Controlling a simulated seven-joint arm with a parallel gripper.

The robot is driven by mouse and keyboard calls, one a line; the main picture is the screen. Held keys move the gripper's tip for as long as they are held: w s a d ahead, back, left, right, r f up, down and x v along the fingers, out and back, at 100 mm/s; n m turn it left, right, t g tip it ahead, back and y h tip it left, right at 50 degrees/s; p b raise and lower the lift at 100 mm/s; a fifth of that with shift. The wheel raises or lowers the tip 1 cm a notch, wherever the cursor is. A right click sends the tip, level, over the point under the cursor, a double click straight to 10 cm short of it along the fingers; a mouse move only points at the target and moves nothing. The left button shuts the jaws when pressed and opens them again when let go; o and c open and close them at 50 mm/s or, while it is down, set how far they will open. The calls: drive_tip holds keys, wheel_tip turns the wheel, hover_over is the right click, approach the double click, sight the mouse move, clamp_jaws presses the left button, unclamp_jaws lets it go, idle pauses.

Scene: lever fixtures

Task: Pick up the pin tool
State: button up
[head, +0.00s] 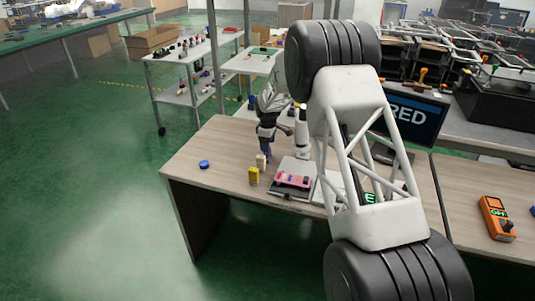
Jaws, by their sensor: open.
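My gripper (266,150), small and dark, is beyond my large white arm link and points down over the table. Its jaws are open; its fingertips are too small to make out clearly. Just below it stand a small cream piece (261,161) and a yellow block (254,177). I cannot tell whether the gripper touches the cream piece. No pin tool can be told for sure; it may be one of these small pieces or hidden behind my arm.
The wooden table (215,145) carries a blue round piece (204,164) at left and a grey fixture with a pink part (293,181). An orange handheld device (497,218) lies at right. A dark screen (412,115) stands behind. The table's left part is mostly free.

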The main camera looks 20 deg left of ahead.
drive_tip(key=shift+f, duration=2.6)
drive_tip(key=c, duration=1)
drive_tip(key=shift+r, duration=0.1)
wheel_tip(320, 180, up, 28)
drive_tip(key=shift+f, duration=0.1)
